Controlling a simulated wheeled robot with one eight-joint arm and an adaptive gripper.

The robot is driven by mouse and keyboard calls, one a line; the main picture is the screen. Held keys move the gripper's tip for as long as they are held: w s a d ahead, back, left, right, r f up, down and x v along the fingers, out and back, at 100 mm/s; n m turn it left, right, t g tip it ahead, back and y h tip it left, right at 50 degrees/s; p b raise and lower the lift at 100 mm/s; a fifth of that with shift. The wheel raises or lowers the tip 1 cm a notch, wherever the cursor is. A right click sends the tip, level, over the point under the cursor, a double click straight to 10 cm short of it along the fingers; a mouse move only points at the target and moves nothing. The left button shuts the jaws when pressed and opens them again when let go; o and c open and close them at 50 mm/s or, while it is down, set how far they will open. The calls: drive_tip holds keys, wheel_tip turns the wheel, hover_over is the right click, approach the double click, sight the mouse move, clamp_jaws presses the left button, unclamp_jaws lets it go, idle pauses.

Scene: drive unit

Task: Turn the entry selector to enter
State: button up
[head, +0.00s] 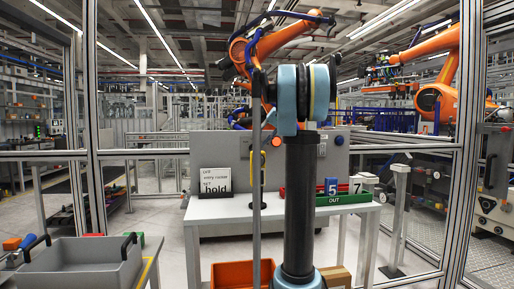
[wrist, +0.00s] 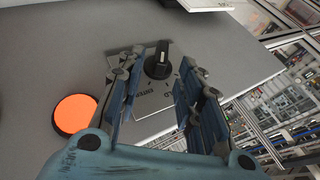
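The entry selector is a black knob (wrist: 157,60) on a light square plate (wrist: 150,100) with dark lettering, on a grey panel (wrist: 60,60) in the wrist view. The knob's long grip stands roughly upright in the picture. The lettering is rotated and partly covered by my fingers, so I cannot tell for sure which word the knob points at. My gripper (wrist: 161,72) is open, one finger on each side of the knob, with visible gaps. I cannot tell how deep the fingertips reach. In the head view my arm hides the gripper and knob.
An orange round button (wrist: 75,114) lies left of my fingers. A grey bin (head: 80,268) stands left; framed posts (head: 92,120) flank the cell.

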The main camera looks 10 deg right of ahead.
sight(259, 145)
drive_tip(key=shift+x, duration=1.7)
drive_tip(key=shift+c, duration=0.5)
drive_tip(key=c, duration=0.6)
drive_tip(key=shift+o, duration=0.2)
drive_tip(key=shift+d+f+y, duration=0.25)
drive_tip(key=shift+y, duration=0.45)
drive_tip(key=shift+d+f+m+y, duration=0.15)
drive_tip(key=shift+m+y, duration=0.25)
drive_tip(key=shift+y, duration=0.5)
drive_tip(key=o, duration=0.7)
drive_tip(key=shift+c, duration=0.2)
